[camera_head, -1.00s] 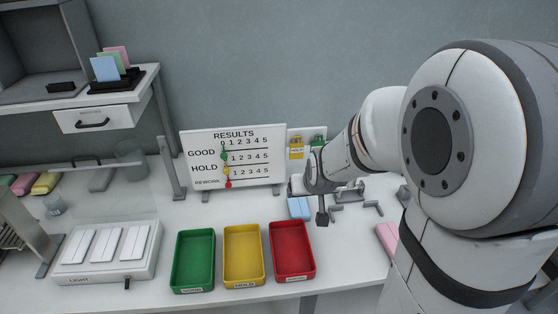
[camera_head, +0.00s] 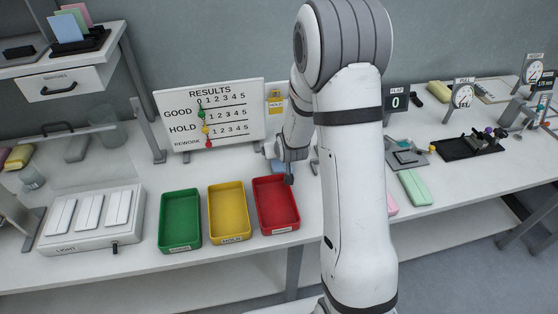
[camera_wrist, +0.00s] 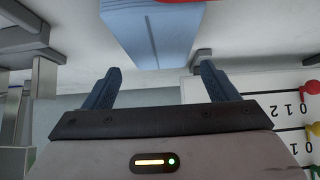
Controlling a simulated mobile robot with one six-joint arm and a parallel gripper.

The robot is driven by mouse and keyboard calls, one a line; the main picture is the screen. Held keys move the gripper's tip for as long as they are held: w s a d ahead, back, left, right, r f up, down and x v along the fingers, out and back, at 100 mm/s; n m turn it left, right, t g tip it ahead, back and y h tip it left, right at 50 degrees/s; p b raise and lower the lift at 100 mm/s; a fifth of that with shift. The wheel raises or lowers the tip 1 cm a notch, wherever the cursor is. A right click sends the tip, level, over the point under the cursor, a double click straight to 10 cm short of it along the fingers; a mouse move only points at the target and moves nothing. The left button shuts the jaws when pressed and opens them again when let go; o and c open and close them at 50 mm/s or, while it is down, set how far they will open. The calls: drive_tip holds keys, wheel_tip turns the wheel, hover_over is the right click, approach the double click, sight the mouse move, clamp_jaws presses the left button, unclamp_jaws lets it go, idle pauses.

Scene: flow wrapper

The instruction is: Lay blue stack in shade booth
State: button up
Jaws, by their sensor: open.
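The blue stack (camera_head: 279,166) lies on the bench behind the red tray, mostly hidden by my arm in the head view. In the wrist view the blue stack (camera_wrist: 155,38) is large, just beyond the fingertips and roughly in line with the gap between them. My gripper (camera_wrist: 158,82) is open with nothing between its fingers. In the head view my gripper (camera_head: 288,172) is small and partly covered by my forearm. The shade booth (camera_head: 12,30) appears to be the grey box at the upper left, cut off by the frame edge.
Green (camera_head: 180,245), yellow (camera_head: 228,236) and red (camera_head: 277,230) trays line the bench front. The results board (camera_head: 210,145) stands behind. A card rack (camera_head: 85,47) sits beside the booth. A light panel (camera_head: 90,240) is at left. My arm hides the middle bench.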

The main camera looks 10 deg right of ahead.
drive_tip(key=shift+p+x, duration=0.3)
drive_tip(key=shift+x, duration=1.5)
drive_tip(key=c, duration=1.1)
